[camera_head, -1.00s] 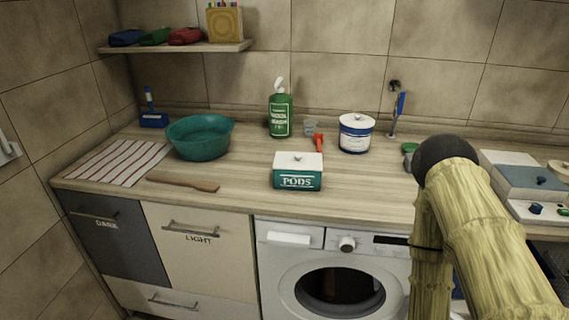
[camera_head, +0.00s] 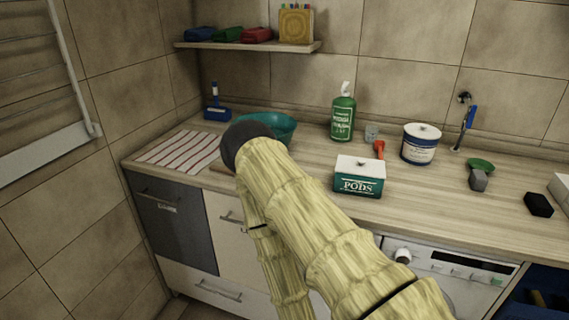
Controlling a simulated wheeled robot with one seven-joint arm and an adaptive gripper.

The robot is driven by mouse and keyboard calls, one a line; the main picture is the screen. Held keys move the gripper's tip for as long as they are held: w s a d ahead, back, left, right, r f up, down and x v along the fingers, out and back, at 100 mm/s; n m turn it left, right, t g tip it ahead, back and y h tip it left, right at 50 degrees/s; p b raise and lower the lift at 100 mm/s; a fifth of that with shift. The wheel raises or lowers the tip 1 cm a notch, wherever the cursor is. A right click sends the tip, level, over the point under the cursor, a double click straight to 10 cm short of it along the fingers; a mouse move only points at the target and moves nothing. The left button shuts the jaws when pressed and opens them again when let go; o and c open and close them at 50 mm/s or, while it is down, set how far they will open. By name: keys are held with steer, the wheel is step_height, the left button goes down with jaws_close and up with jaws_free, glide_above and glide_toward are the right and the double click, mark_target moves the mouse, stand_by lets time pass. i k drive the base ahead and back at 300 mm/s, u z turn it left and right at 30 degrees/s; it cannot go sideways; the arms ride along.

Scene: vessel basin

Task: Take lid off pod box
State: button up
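The pod box (camera_head: 358,187) is a teal box marked PODS, standing on the wooden counter near its front edge. Its white lid (camera_head: 347,167) with a small knob sits on top, closed. My bamboo-textured arm rises from the bottom right, with its dark rounded joint to the left of the box. A second arm section hangs down from that joint in front of the cabinets. My gripper does not show, so its opening and anything in it cannot be seen. The arm does not cover the box.
A green bottle (camera_head: 343,118), a small glass (camera_head: 372,132), a red-handled tool (camera_head: 379,149) and a white-blue canister (camera_head: 421,146) stand behind the box. A teal basin (camera_head: 279,127) is partly behind my arm. A striped cloth (camera_head: 181,151) lies left.

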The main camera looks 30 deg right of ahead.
mark_target(361, 165)
steer(key=u, duration=1.2)
steer(key=k, duration=0.95)
steer(key=z, duration=1.55)
